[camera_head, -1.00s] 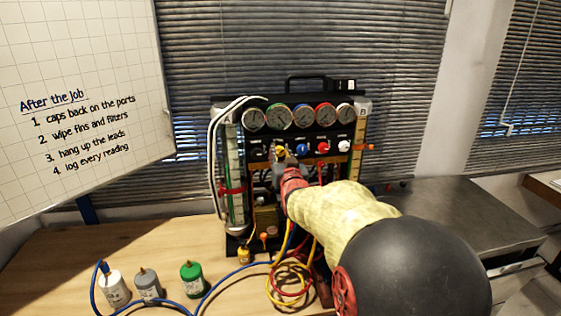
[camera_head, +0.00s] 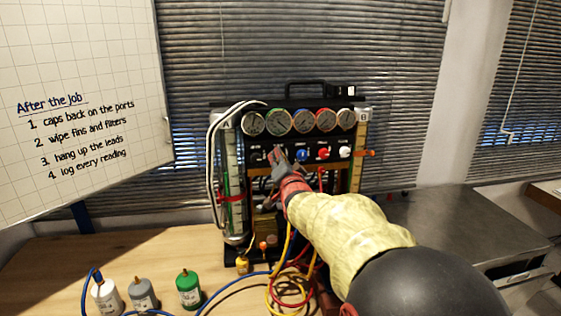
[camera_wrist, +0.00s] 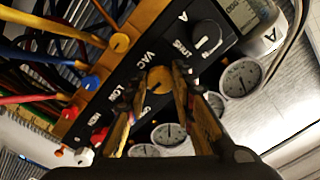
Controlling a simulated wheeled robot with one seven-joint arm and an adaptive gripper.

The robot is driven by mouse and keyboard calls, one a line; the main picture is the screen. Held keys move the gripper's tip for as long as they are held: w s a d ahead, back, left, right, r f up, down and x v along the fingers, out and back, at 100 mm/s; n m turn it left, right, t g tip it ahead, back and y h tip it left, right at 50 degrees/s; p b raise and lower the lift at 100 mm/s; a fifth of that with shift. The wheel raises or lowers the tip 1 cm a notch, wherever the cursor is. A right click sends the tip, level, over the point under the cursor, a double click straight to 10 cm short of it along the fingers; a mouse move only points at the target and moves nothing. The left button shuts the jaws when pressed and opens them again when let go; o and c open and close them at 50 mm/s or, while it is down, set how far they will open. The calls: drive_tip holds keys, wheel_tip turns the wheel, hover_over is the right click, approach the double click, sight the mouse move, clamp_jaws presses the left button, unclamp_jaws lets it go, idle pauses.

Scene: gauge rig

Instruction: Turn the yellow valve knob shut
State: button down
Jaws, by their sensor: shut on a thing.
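The yellow valve knob (camera_wrist: 160,80) sits on the black panel by the "VAC" label in the wrist view. My gripper (camera_wrist: 154,82) has a finger on each side of it and is shut on it. I cannot read the knob's turn angle.
A black knob (camera_head: 256,157) is left of my gripper; blue (camera_head: 302,154), red (camera_head: 323,153) and white (camera_head: 344,152) knobs are to its right. Gauges (camera_head: 303,121) sit above. Coloured hoses (camera_head: 290,285) hang below. Several bottles (camera_head: 189,289) stand on the bench.

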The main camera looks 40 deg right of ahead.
drive_tip(key=shift+f, duration=0.1)
idle(0.3)
drive_tip(key=c, duration=1.5)
unclamp_jaws()
drive_tip(key=v, duration=1.2)
